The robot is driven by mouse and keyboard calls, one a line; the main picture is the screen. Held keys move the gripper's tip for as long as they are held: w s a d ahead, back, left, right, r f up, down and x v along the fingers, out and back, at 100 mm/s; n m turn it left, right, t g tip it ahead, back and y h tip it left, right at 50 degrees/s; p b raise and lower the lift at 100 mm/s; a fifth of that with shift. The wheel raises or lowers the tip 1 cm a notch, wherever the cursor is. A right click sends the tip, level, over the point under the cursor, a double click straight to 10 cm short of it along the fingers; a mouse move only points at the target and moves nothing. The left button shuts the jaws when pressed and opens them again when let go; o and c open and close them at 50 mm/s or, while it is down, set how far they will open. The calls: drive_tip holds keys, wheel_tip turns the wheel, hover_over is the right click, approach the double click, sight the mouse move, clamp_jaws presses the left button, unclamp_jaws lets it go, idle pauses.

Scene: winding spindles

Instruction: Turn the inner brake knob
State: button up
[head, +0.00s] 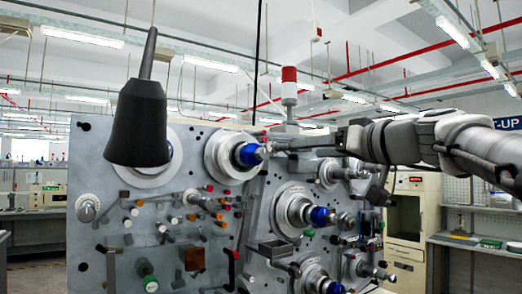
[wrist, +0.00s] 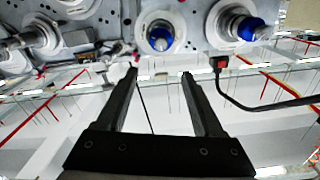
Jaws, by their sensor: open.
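The winding machine's upright metal panel (head: 110,180) fills the left and middle of the head view. It carries several spindles with blue hubs and many small knobs; I cannot tell which one is the inner brake knob. A blue-hubbed spindle (head: 250,154) stands at the panel's upper part. My gripper (head: 277,142) reaches in from the right near this spindle's silver end, in front of the upper panel; contact cannot be told. In the wrist view my gripper (wrist: 160,76) is open, with nothing between its fingers. Spindles (wrist: 160,36) show beyond the fingertips.
A red and white signal light (head: 289,82) rises above the panel. A cream cabinet (head: 412,225) stands behind right.

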sight(265, 153)
drive_tip(key=p+x, duration=0.5)
drive_tip(key=x, duration=1)
drive_tip(key=shift+a+p, duration=0.15)
drive_tip(key=shift+p, duration=0.25)
drive_tip(key=shift+x, duration=0.8)
clamp_jaws()
